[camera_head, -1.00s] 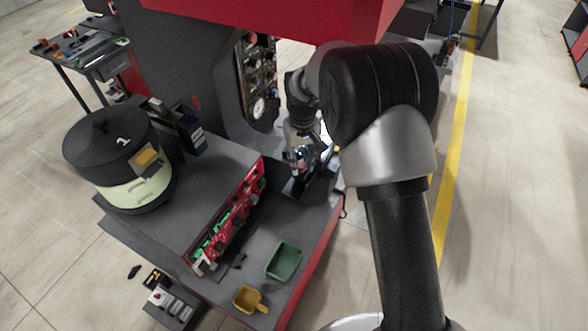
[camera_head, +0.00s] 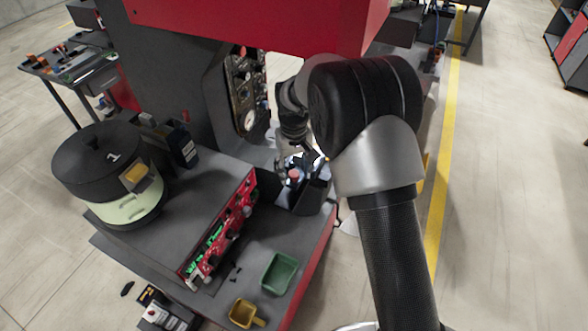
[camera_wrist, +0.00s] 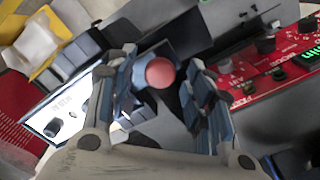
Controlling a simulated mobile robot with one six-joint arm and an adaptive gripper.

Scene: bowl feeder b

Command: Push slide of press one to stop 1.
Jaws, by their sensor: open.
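In the wrist view a round pink-red knob (camera_wrist: 160,73) sits between the two open fingers of my gripper (camera_wrist: 163,88). The knob also shows small in the head view (camera_head: 294,174), beside a dark box at the right end of the press bench. My gripper (camera_head: 290,165) reaches down to it there, partly hidden by my arm. I cannot tell whether a finger touches the knob. The slide's body and the stop marks are not clearly visible.
A red control panel (camera_head: 222,222) with knobs stands left of the gripper. A round feeder marked 1 (camera_head: 105,165) is at the left. A green tray (camera_head: 279,273) and a yellow scoop (camera_head: 244,313) lie in front. A gauge panel (camera_head: 247,90) stands behind.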

